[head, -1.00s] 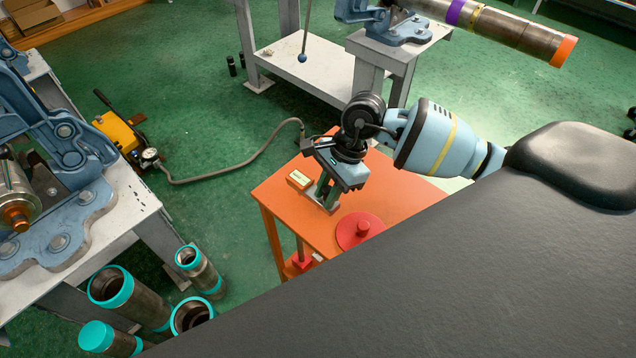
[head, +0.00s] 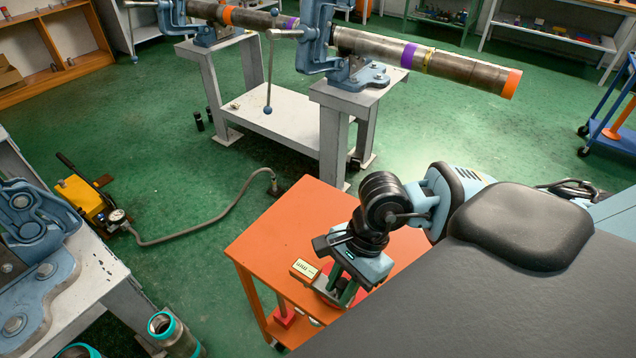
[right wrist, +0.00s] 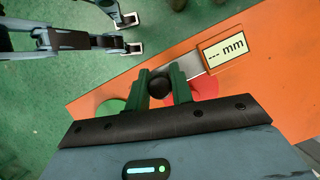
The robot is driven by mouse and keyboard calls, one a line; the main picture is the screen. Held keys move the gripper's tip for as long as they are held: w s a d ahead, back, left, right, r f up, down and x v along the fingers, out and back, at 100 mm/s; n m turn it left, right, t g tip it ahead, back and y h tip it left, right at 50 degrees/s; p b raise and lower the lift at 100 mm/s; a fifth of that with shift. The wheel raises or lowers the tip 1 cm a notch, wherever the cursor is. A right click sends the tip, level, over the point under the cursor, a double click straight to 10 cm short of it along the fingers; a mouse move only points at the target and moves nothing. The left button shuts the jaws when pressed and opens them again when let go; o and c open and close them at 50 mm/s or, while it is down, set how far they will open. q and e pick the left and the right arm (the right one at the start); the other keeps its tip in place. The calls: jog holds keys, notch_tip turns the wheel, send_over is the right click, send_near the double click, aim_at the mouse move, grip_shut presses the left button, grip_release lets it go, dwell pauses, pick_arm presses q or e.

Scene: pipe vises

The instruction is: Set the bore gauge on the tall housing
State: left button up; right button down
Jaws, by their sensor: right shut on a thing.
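My right gripper (head: 345,284) is shut on the bore gauge, above the orange cart top. In the right wrist view, the display (right wrist: 225,50) reads dashes and "mm". A dark round part (right wrist: 160,85) of the gauge sits between the green fingers (right wrist: 161,88), and a grey strip leads to the display. The fingers and wrist hide part of the gauge. I cannot tell any thing in view as the tall housing. My left gripper is not in view.
The orange cart top (head: 275,235) lies under the gripper. A red disc (right wrist: 205,88) lies on it, partly hidden. A vise bench (head: 345,100) with a long pipe (head: 460,68) stands behind. A yellow pump (head: 82,200) and its hose are on the floor. Teal-rimmed tubes (head: 172,332) stand lower left.

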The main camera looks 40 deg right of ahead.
aim_at(313, 271)
jog(key=n, duration=0.1)
jog(key=w+n+g, duration=0.1)
jog(key=n, duration=0.1)
jog(key=w+a+r+n, duration=0.1)
jog(key=n, duration=0.1)
jog(key=shift+w+g+h, duration=0.25)
jog(key=shift+g+h, duration=0.05)
jog(key=shift+h, duration=0.1)
jog(key=w+r+n+h, duration=0.1)
jog(key=n, duration=0.2)
jog(key=w+r+n+g+h, duration=0.1)
jog(key=r+n, duration=0.1)
jog(key=n, duration=0.2)
jog(key=w+r+n+g+h, duration=0.1)
jog(key=w+r+n, duration=0.1)
jog(key=n, duration=0.1)
jog(key=shift+a+r, duration=0.15)
jog(key=shift+a, duration=0.2)
jog(key=shift+w+d+r+n+h, duration=0.1)
jog(key=shift+w+r+n+h, duration=0.1)
jog(key=shift+r+n, duration=0.25)
jog(key=shift+w+r+n+h, duration=0.15)
jog(key=shift+r+n+h, duration=0.05)
jog(key=shift+n, duration=0.45)
jog(key=shift+s+g, duration=0.1)
jog(key=shift+g, duration=0.2)
